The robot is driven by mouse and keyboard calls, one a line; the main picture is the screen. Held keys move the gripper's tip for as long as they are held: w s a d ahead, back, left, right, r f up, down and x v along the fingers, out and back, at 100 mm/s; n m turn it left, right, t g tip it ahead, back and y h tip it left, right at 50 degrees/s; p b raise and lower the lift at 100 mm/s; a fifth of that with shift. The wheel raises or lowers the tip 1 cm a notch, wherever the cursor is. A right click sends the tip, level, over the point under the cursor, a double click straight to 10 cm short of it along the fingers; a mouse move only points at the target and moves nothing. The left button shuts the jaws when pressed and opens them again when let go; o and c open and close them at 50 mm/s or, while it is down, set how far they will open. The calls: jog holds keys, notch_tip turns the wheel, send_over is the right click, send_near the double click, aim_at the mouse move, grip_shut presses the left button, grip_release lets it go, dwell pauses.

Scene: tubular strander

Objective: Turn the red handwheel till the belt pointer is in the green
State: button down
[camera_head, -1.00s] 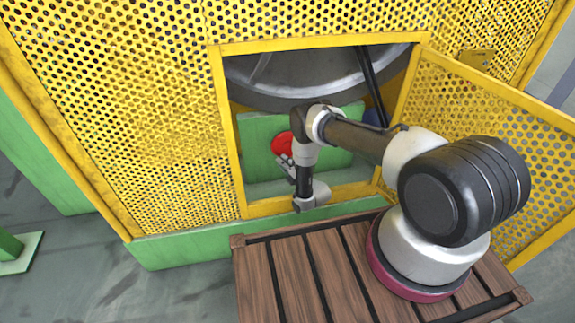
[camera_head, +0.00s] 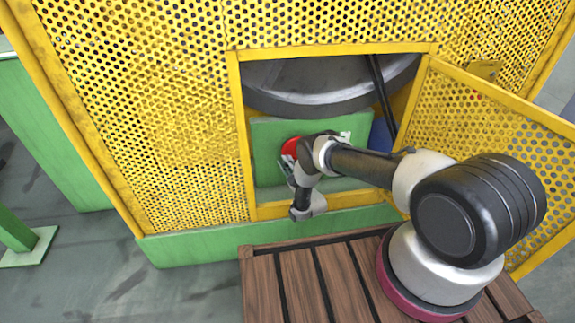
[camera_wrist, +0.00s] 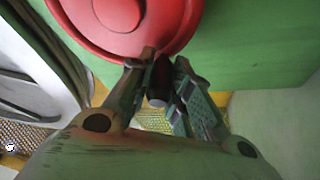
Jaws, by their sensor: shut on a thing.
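The red handwheel (camera_head: 289,146) sits on a green panel inside the yellow guard's opening, partly covered by my arm in the head view. In the wrist view the handwheel (camera_wrist: 125,14) fills the top, with a round hub and a raised rim. My gripper (camera_wrist: 163,82) is at the wheel's lower rim, shut on its small dark handle (camera_wrist: 157,92), which shows between the fingers. In the head view my gripper (camera_head: 291,172) is small and half hidden by my wrist. A small white plate (camera_head: 345,136) shows on the panel; I cannot make out a pointer or green zone.
A large grey drum (camera_head: 325,88) is above the panel in the opening. The yellow mesh door (camera_head: 490,125) stands open at the right. Perforated yellow guarding (camera_head: 150,110) borders the left. A slatted wooden platform (camera_head: 298,285) lies in front.

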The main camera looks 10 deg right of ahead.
jog(key=shift+r, duration=0.15)
dwell(0.4)
jog(key=c, duration=1.3)
grip_release()
jog(key=v, duration=1.2)
jog(key=shift+a, duration=0.15)
